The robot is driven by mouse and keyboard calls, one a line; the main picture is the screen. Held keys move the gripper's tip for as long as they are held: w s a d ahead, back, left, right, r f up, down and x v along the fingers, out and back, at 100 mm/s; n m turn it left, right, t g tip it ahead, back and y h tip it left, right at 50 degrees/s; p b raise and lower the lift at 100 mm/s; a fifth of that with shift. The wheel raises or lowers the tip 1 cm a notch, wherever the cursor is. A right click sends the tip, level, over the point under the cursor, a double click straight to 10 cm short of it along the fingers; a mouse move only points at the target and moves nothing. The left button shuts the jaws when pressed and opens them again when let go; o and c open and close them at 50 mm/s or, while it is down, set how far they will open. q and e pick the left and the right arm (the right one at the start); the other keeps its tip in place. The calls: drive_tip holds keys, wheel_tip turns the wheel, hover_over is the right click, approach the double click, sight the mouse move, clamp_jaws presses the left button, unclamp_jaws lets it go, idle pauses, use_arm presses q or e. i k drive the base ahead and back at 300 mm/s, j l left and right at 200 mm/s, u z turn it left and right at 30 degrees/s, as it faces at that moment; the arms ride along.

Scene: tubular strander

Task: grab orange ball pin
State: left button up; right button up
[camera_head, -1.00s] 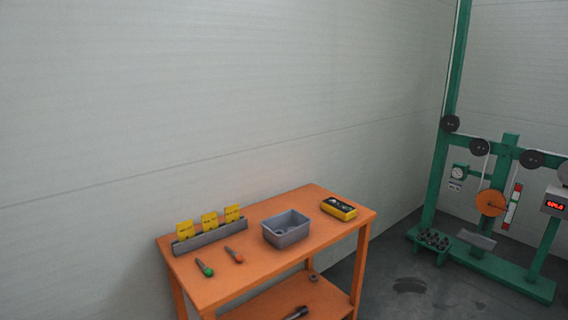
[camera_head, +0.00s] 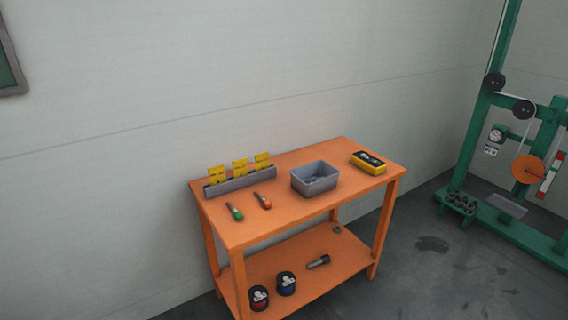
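The orange ball pin (camera_head: 263,202) lies on the top of the orange table (camera_head: 290,212), a short grey shaft with an orange round end toward the front. A similar pin with a green end, the green ball pin (camera_head: 236,212), lies just left of it, apart from it. Neither of my grippers is in view.
Behind the pins stands a grey rack (camera_head: 240,182) with yellow cards. A grey bin (camera_head: 315,179) and a yellow-black device (camera_head: 368,162) sit to the right. The lower shelf (camera_head: 335,273) holds two round containers and a dark cylinder. A green machine frame (camera_head: 478,130) stands far right.

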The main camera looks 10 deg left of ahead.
sight(267, 204)
drive_tip(key=i+j+z, duration=0.2)
drive_tip(key=j, duration=0.2)
drive_tip(key=i+j+z, duration=0.15)
drive_tip(key=j, duration=0.25)
drive_tip(key=i+j+z, duration=0.2)
drive_tip(key=j, duration=0.2)
drive_tip(key=j+z, duration=0.2)
drive_tip(key=j, duration=0.25)
